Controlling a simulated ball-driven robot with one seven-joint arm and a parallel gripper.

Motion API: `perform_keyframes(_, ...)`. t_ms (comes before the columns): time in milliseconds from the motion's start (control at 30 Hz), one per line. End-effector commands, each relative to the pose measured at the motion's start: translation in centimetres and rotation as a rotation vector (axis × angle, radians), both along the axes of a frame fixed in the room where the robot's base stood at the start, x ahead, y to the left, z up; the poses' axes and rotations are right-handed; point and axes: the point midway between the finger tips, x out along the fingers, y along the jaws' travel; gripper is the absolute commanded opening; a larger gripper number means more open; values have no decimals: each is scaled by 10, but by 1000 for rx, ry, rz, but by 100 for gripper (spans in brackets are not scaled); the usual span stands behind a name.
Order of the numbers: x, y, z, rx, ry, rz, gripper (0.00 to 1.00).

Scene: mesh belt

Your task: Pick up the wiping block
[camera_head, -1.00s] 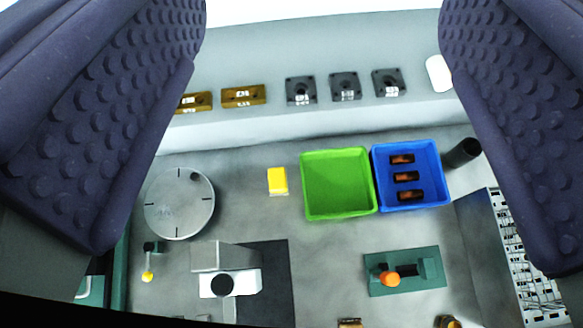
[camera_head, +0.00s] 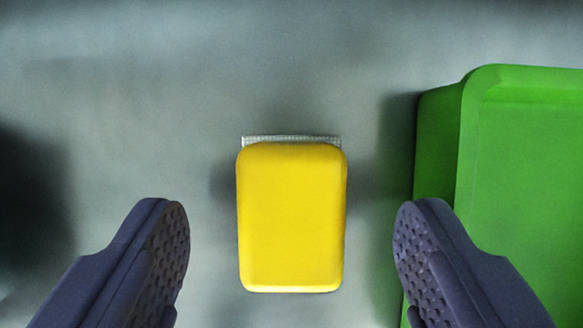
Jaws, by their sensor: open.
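The wiping block (camera_head: 291,215) is a yellow rounded block with a thin whitish textured edge showing at its far end. It lies on the grey surface in the middle of the head camera view. My gripper (camera_head: 291,225) is open, with one dark, studded finger to the left of the block and one to the right. Both fingers are apart from the block, with visible gaps on each side. The height of the fingertips above the surface is hard to tell.
A green bin (camera_head: 440,150) stands close on the right, and my right finger overlaps its edge in the picture. A dark blurred shape or shadow lies at the far left. The grey surface beyond and left of the block is clear.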

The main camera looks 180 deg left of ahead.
Motion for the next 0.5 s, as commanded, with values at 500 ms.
perform_keyframes(500, 10, 0, -23, 0, -1, -1, 40)
